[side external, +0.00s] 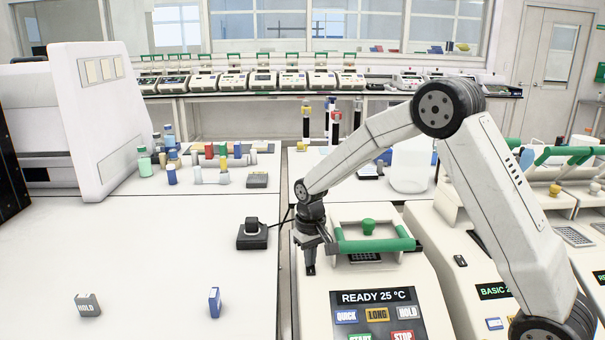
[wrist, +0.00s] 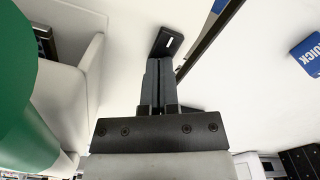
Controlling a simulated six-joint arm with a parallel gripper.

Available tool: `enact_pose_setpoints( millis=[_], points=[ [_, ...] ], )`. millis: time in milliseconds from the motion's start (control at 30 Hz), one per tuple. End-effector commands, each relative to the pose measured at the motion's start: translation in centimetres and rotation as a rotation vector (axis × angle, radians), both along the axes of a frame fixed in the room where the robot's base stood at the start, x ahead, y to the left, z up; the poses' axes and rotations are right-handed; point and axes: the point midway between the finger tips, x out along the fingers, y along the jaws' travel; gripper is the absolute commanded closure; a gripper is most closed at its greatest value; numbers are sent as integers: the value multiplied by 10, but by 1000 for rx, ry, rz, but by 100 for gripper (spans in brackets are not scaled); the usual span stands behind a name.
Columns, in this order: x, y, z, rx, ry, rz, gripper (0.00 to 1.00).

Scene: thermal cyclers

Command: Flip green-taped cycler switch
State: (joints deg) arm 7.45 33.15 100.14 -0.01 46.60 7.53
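The nearest thermal cycler (side external: 415,285) is cream, with a green bar (side external: 375,245) across its lid and a green knob on top. Its screen reads READY 25 °C. My gripper (side external: 310,271) points down at the left edge of its top. In the wrist view, my gripper's two dark fingers (wrist: 160,75) lie side by side, shut with nothing seen between them. A black switch (wrist: 168,42) with a white mark is just beyond the fingertips; I cannot tell whether they touch. In the side view my gripper hides it. The green bar (wrist: 25,100) fills the wrist view's left side.
A second cycler (side external: 440,235) stands close on the right, with its own black switch (side external: 460,261). A dark gap separates bench and cycler.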

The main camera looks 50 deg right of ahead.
Motion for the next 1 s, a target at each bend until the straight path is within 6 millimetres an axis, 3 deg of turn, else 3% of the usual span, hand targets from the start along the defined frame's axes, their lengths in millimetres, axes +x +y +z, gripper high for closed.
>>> enact_pose_setpoints(
  millis=[367, 1000],
  points=[
    [-1, 0, 3, 1, 3, 0, 100],
    [0, 0, 39, 0, 0, 0, 100]
  ],
)
